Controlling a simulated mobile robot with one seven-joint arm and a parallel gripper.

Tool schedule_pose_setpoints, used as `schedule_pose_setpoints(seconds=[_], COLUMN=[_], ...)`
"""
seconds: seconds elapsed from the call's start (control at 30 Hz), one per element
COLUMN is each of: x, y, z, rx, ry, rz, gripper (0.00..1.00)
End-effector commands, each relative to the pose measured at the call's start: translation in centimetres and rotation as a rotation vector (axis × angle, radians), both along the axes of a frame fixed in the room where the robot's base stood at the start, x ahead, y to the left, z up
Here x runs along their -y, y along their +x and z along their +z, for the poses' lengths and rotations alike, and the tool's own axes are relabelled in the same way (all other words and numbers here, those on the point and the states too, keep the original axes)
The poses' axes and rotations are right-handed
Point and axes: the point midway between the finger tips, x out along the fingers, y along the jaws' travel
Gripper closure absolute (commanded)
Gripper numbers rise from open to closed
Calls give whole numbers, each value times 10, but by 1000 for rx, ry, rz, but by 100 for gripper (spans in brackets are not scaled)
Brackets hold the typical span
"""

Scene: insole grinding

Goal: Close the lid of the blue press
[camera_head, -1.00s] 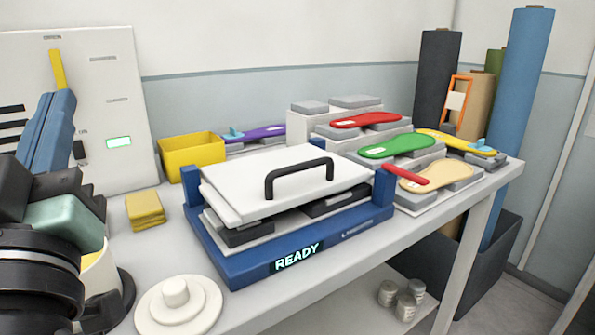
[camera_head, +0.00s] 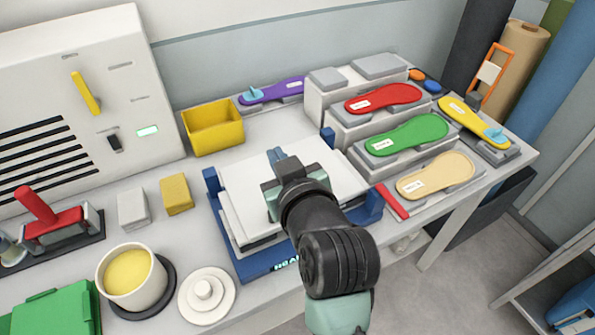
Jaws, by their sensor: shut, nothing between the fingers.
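The blue press (camera_head: 253,262) stands on the table in the middle of the view, its blue frame partly hidden by my arm. Its white lid (camera_head: 243,186) lies over the press. My arm covers the lid's handle and much of its right and front side, so I cannot tell how far down the lid sits. My gripper (camera_head: 278,158) is above the lid, pointing away toward the back.
Several insoles, including a red one (camera_head: 383,98) and a green one (camera_head: 407,134), rest on stepped blocks at the right. A red-handled tool (camera_head: 392,202) lies beside the press. A yellow bin (camera_head: 212,127) stands behind; a pot (camera_head: 131,275) and white lid (camera_head: 206,294) are front left.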

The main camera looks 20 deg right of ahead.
Motion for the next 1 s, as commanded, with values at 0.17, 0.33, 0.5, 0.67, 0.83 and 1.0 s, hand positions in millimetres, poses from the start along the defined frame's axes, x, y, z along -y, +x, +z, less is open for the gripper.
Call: schedule_pose_setpoints(seconds=[0.17,0.33,0.5,0.67,0.83,1.0], x=[16,21,20,19,18,18], y=[-30,-64,-88,-96,-86,-68], z=[-7,-24,-36,-44,-55,-74], rx=[-203,-361,-453,-483,-484,-483], ry=[46,102,142,157,159,158], rz=[7,32,53,62,64,63], gripper=[100,100,100,100,100,100])
